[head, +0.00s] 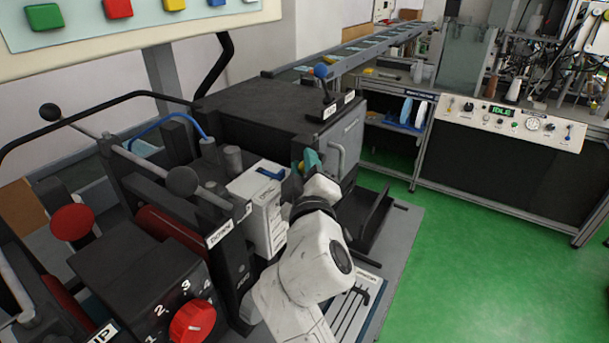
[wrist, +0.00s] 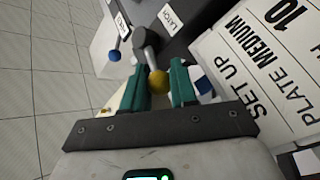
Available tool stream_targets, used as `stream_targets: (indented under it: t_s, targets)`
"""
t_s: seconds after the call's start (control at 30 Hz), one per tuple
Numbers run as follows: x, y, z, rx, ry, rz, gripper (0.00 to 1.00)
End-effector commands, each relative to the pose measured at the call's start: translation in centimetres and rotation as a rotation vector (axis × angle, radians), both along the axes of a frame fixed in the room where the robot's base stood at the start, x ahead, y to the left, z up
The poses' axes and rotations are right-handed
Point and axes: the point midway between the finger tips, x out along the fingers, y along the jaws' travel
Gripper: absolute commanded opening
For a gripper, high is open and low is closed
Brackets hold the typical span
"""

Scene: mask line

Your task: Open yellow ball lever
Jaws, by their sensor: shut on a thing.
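The yellow ball lever shows in the wrist view as a yellow ball (wrist: 158,82) on a short grey stem. My gripper (wrist: 158,88) has its two green fingers on either side of the ball and is shut on it. In the head view my gripper (head: 308,162) is at the dark machine's side, beyond the white box, and the yellow ball is mostly hidden by the fingers and my arm.
A blue ball lever (head: 321,72) stands on top of the dark machine, and it also shows in the wrist view (wrist: 114,56). The white labelled box (head: 262,207) stands close beside my arm. A red dial (head: 193,321) is at front left. Green floor (head: 470,260) is clear at right.

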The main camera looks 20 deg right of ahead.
Motion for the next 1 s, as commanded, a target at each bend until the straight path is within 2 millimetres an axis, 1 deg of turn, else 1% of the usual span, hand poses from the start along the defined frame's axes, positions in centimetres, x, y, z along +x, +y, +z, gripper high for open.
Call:
stream_targets:
  t_s: [0.03, 0.33, 0.37, 0.57, 0.83, 0.93, 1.0]
  targets:
    - [-0.1, -0.4, -0.4, -0.007, -0.003, -0.009, 0.00]
    - [-0.1, -0.4, -0.3, -0.010, 0.001, -0.009, 0.00]
    - [-0.1, -0.4, -0.3, -0.010, 0.001, -0.009, 0.30]
    - [0.0, -0.2, -0.3, -0.010, -0.001, -0.005, 0.49]
    - [-0.1, -0.1, -0.3, -0.010, -0.002, -0.003, 0.50]
    - [-0.8, 0.2, -0.5, -0.011, -0.001, -0.002, 0.50]
    - [-1.7, 0.4, -0.6, -0.011, -0.001, -0.002, 0.50]
